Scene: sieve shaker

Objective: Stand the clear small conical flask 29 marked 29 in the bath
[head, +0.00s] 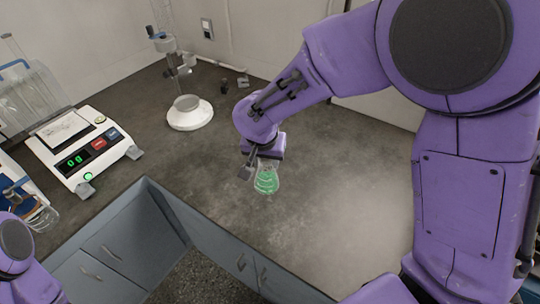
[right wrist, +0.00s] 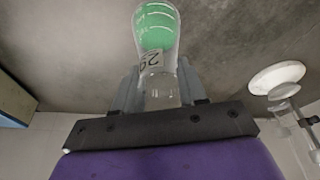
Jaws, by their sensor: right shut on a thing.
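The clear small conical flask 29 (head: 266,181) holds green liquid and hangs in my right gripper (head: 257,162) over the middle of the worktop. In the right wrist view, the fingers of my right gripper (right wrist: 158,92) are shut on either side of the flask's neck. The black number 29 shows on the flask (right wrist: 156,48). Whether its base touches the worktop cannot be told. No thing is clearly recognisable as the bath.
A stand with a white round base (head: 190,114) is at the back. The worktop right of the held flask is clear.

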